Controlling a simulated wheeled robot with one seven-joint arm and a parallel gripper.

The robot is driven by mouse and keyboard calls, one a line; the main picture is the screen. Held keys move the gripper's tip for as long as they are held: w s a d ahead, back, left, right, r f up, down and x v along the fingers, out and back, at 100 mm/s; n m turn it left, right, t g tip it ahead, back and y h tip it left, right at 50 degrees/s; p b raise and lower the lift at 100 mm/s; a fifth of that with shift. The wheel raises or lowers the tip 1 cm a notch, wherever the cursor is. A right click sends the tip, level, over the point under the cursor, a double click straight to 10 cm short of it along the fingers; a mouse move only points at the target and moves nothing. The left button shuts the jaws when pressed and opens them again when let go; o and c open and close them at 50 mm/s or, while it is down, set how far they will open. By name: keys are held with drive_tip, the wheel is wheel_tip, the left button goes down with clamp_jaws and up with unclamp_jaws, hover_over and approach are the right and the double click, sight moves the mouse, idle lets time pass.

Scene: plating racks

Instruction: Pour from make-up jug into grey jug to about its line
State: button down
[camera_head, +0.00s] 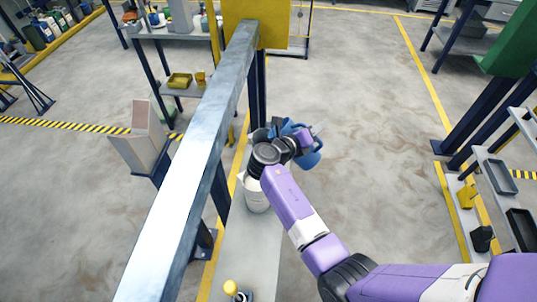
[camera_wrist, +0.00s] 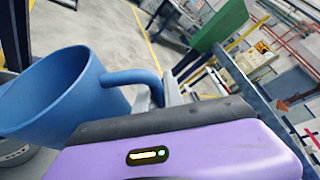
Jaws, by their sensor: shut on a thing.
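A grey vessel (camera_head: 259,136), probably the grey jug, shows just left of my gripper, mostly hidden. Part of it seems to show low at left in the wrist view (camera_wrist: 14,152). Its line is not visible.
A white container (camera_head: 255,195) stands on the bench (camera_head: 245,255) under my wrist. A long metal beam (camera_head: 195,150) runs along the bench's left side. A yellow-capped item (camera_head: 231,287) stands near the front. Racks stand at the right; the floor between is clear.

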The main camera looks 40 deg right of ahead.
drive_tip(key=shift+w+r, duration=0.15)
drive_tip(key=shift+r, duration=0.05)
idle(0.5)
drive_tip(key=shift+w+r+n, duration=0.15)
drive_tip(key=shift+n, duration=0.15)
drive_tip(key=shift+w+a+r, duration=0.1)
drive_tip(key=shift+r, duration=0.05)
idle(0.9)
drive_tip(key=shift+w+r+n, duration=0.1)
drive_tip(key=shift+r+n, duration=0.1)
drive_tip(key=shift+n, duration=0.1)
drive_tip(key=shift+w+a+r+g, duration=0.1)
drive_tip(key=shift+g, duration=0.2)
idle(0.8)
drive_tip(key=shift+w+r+n+h, duration=0.2)
drive_tip(key=shift+r+n+h, duration=0.1)
drive_tip(key=shift+r+h, duration=0.1)
drive_tip(key=shift+a, duration=0.1)
idle(1.0)
drive_tip(key=shift+w+r+n, duration=0.3)
drive_tip(key=shift+r, duration=0.1)
drive_tip(key=shift+a+r, duration=0.1)
idle(1.0)
